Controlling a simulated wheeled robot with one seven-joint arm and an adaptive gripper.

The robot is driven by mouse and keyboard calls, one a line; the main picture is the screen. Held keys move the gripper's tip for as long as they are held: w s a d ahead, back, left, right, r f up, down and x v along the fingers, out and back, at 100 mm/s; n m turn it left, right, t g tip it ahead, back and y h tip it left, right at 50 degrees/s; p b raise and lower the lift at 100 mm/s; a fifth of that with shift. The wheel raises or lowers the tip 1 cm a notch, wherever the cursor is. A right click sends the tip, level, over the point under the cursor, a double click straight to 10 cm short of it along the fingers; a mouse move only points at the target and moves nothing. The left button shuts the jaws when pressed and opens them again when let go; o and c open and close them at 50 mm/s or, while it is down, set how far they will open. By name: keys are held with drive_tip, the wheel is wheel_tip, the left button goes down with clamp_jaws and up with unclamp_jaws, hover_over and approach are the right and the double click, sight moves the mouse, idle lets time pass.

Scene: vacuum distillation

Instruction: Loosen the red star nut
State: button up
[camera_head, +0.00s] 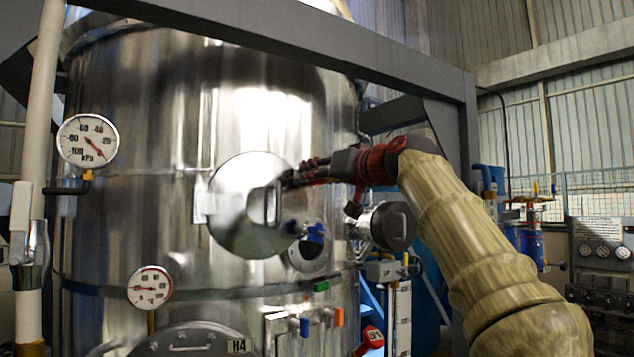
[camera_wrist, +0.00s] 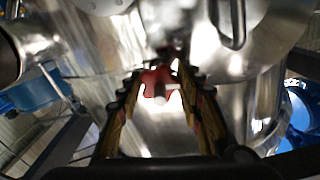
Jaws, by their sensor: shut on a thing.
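The red star nut (camera_wrist: 153,79) shows in the wrist view, with a pale stud or pin at its middle. It sits in front of the shiny steel tank (camera_head: 160,150). My gripper (camera_wrist: 160,82) has one finger on each side of the nut and is shut on it. In the head view my gripper (camera_head: 291,178) reaches in from the right, at the upper right rim of the round steel hatch (camera_head: 236,225). The nut cannot be made out there; my fingers seem to hide it.
A bar handle (camera_head: 265,205) stands out from the hatch close to my fingers. A blue valve handle (camera_head: 316,233) and a black-backed round fitting (camera_head: 394,227) lie below my wrist. Two dial gauges, one upper (camera_head: 87,141) and one lower (camera_head: 150,287), are at the left.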

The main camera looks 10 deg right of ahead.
drive_tip(key=n, duration=0.2)
drive_tip(key=n+b, duration=0.1)
drive_tip(key=n, duration=0.3)
drive_tip(key=shift+w+f+n, duration=0.2)
drive_tip(key=shift+f+n, duration=0.1)
drive_tip(key=shift+f, duration=0.1)
drive_tip(key=n+b, duration=0.1)
drive_tip(key=n, duration=0.5)
drive_tip(key=shift+a, duration=0.1)
drive_tip(key=o, duration=1.1)
drive_tip(key=shift+s+r, duration=0.1)
drive_tip(key=shift+r, duration=0.05)
drive_tip(key=shift+o, duration=0.3)
drive_tip(key=shift+s+r, duration=0.1)
drive_tip(key=shift+s, duration=0.05)
drive_tip(key=v, duration=1.2)
